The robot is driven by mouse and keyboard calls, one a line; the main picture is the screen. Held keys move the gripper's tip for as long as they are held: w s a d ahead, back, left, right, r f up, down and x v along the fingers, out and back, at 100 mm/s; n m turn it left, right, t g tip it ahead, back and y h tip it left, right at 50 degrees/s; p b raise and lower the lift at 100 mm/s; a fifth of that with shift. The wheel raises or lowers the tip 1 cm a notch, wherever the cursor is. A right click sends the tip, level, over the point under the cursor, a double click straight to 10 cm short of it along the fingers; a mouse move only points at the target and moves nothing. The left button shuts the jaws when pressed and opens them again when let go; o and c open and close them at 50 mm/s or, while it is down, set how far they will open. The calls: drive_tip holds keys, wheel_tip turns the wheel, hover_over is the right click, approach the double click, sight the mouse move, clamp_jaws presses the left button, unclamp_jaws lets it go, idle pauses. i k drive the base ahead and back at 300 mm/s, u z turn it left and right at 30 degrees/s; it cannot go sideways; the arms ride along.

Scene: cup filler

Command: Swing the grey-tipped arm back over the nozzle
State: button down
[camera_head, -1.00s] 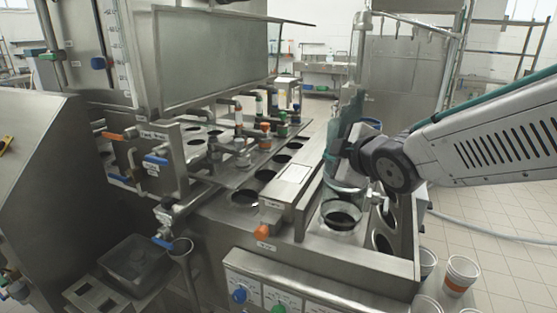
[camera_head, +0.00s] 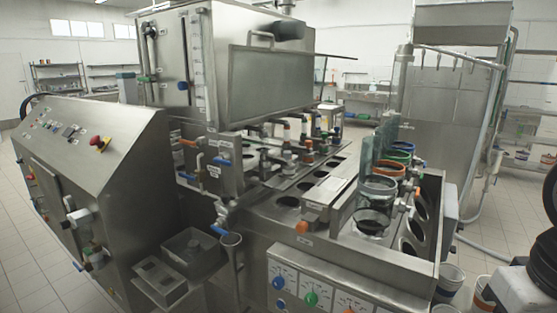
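A group of small pipe arms with coloured tips (camera_head: 308,145) stands on the steel deck (camera_head: 262,190) of the filling machine, in its middle. I can make out dark, red and green tips there; I cannot tell for sure which arm is grey-tipped or which nozzle it belongs to. A separate pipe with a blue handle (camera_head: 218,229) sits at the machine's near side, beside a steel funnel (camera_head: 231,240). My gripper is not in view; only dark and grey parts of my own body show at the right edge.
Clear cylinders with green (camera_head: 400,147) and orange (camera_head: 385,169) rings stand along the right side. A control cabinet with a red button (camera_head: 101,143) stands left. Cups (camera_head: 450,280) stand low right. Tiled floor (camera_head: 30,215) is open at left.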

sight(284, 160)
drive_tip(key=u, duration=0.65)
drive_tip(key=i, duration=0.7)
drive_tip(key=z, duration=0.15)
